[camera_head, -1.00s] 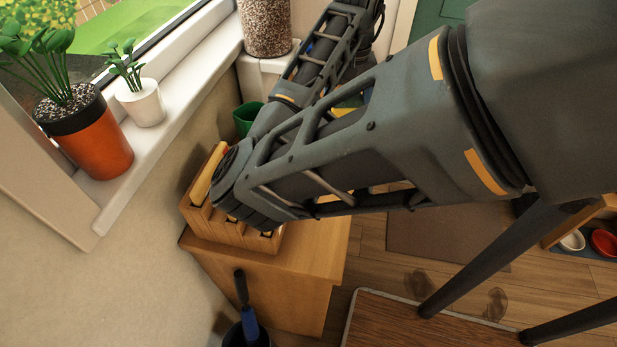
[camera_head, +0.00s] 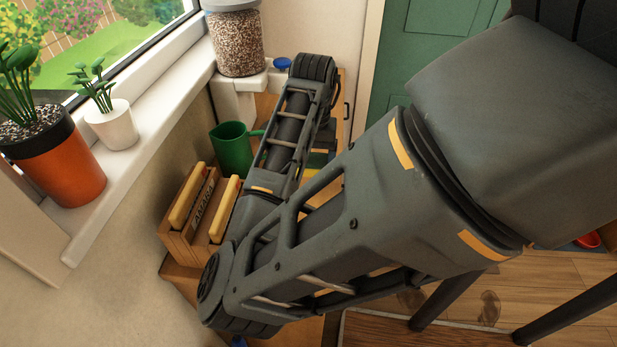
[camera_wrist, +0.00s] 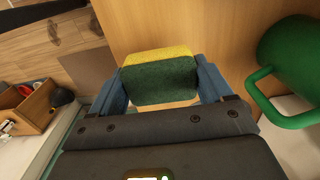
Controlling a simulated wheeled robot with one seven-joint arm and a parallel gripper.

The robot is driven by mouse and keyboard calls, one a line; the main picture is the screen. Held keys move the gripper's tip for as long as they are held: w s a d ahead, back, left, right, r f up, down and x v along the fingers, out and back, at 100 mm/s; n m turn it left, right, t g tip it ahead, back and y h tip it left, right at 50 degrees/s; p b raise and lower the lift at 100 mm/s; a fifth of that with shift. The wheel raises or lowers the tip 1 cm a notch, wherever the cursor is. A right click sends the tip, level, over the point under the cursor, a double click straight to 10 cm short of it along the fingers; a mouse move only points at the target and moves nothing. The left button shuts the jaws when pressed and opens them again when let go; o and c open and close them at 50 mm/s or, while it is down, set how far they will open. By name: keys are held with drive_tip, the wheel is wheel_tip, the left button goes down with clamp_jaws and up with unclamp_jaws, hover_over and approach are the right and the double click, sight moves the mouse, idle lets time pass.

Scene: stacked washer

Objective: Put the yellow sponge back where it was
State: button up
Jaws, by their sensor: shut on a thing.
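The sponge (camera_wrist: 164,82) is a block with a dark green face and a yellow layer along its far edge, in the middle of the wrist view. My gripper (camera_wrist: 163,88) is shut on it, with one blue finger at each side. In the wrist view, the sponge is in front of the wooden top (camera_wrist: 215,30); I cannot tell whether it touches it. In the head view my arm hides most of the gripper and sponge.
A green mug (camera_head: 233,152) stands on the wooden top, close to my gripper in the wrist view (camera_wrist: 292,62). A jar of pellets (camera_head: 236,42) stands behind. Potted plants (camera_head: 110,122) line the windowsill.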

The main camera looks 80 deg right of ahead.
sight(309, 176)
drive_tip(key=shift+w+a+f, duration=0.25)
drive_tip(key=shift+w+f, duration=0.1)
drive_tip(key=shift+f, duration=1.9)
drive_tip(key=shift+f, duration=0.15)
drive_tip(key=o, duration=0.8)
drive_tip(key=shift+o, duration=0.2)
wheel_tip(309, 176, up, 11)
drive_tip(key=shift+r+p, duration=0.1)
drive_tip(key=shift+p, duration=0.75)
drive_tip(key=shift+r, duration=0.55)
